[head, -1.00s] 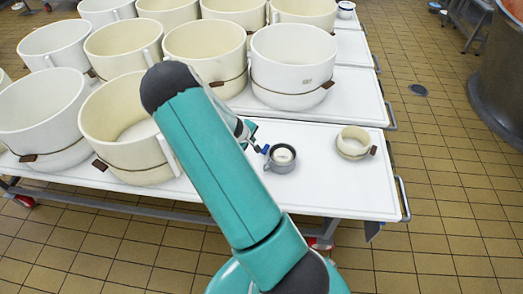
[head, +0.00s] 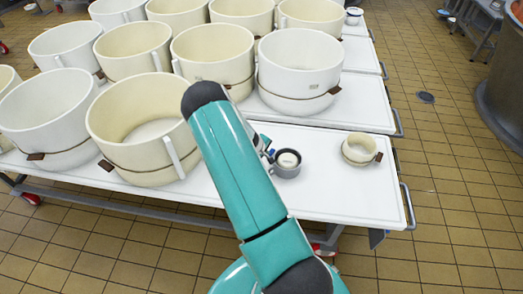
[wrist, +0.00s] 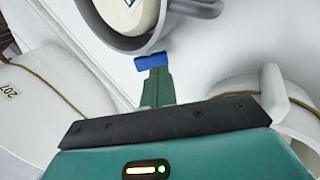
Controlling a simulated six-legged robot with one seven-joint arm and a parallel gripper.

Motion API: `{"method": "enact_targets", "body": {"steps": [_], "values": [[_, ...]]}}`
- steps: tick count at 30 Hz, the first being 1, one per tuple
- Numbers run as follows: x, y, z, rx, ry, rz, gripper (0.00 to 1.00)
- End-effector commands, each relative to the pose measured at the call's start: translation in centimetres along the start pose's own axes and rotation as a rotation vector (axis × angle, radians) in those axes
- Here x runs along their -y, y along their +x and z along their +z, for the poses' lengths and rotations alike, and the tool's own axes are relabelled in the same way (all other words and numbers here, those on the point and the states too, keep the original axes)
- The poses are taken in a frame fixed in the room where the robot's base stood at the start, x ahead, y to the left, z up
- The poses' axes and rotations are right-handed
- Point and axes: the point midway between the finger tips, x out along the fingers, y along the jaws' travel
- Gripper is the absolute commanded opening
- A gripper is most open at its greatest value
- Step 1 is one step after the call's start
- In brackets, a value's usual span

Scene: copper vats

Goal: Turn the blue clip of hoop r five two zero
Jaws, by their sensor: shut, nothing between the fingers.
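In the head view my arm hides most of the gripper. I cannot read the hoop's number.
Large white and cream tubs (head: 300,65) crowd the tables to the left and behind. A tub marked 207 (wrist: 22,112) is at left in the wrist view. Bare table (head: 350,195) lies in front.

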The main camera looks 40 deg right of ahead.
Motion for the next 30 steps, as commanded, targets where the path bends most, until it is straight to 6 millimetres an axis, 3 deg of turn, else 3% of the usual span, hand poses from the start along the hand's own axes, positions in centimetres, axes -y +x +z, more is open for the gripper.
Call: {"method": "enact_targets", "body": {"steps": [3,7,30], "values": [[0.0,1.7,0.0,0.0,0.0,-0.001,0.0],[0.0,2.5,0.0,-0.001,0.0,0.0,0.0],[0.2,2.7,0.0,-0.001,0.001,0.0,0.0]]}}
